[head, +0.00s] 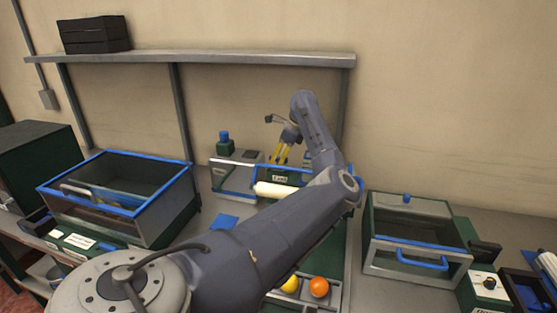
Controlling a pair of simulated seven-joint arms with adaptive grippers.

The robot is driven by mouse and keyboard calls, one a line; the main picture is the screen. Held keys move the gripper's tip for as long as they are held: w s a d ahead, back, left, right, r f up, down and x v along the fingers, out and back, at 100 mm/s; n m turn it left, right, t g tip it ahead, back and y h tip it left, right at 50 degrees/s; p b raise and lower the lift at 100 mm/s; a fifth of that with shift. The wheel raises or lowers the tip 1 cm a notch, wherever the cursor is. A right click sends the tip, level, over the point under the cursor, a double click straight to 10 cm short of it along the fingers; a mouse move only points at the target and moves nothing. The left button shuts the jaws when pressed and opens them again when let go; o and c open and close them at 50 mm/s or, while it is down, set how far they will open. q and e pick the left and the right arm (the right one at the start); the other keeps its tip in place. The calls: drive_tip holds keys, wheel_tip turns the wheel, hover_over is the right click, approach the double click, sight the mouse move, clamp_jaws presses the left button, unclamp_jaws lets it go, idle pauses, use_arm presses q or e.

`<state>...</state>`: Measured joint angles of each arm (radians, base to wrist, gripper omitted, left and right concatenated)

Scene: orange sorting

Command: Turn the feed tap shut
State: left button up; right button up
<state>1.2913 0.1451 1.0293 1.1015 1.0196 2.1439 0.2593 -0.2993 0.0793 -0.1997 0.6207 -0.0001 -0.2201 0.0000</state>
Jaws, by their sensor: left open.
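I cannot pick out the feed tap for certain; my left arm covers part of the machine at the back middle. That machine has a clear-sided box (236,178), a blue-edged front with a small white label (280,178) and a cream roller (282,190). My left gripper (280,158) is open, with yellow fingers pointing down over the back of this machine. What lies between or just below the fingertips is too small to tell. A green block with a blue top (224,143) stands left of the gripper, apart from it. My right gripper is out of view.
An orange (319,287) and a yellow fruit (290,284) sit in a tray at the front middle. A blue-rimmed clear bin (150,212) stands left, a clear box with a blue handle (415,261) right. A shelf (220,58) with a dark crate (93,36) runs above.

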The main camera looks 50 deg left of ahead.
use_arm(q)
clamp_jaws()
drive_tip(key=shift+m, duration=0.4)
drive_tip(key=m+t+y, duration=0.1)
drive_tip(key=m, duration=0.3)
drive_tip(key=shift+t, duration=0.3)
drive_tip(key=m+t, duration=0.1)
drive_tip(key=m, duration=0.3)
drive_tip(key=shift+t, duration=0.4)
drive_tip(key=m, duration=0.2)
drive_tip(key=m+t, duration=0.1)
drive_tip(key=m, duration=0.2)
drive_tip(key=shift+t+h, duration=0.3)
drive_tip(key=shift+h, duration=0.1)
drive_tip(key=shift+m+t+h, duration=0.5)
drive_tip(key=shift+m+t, duration=0.1)
drive_tip(key=shift+m, duration=1.6)
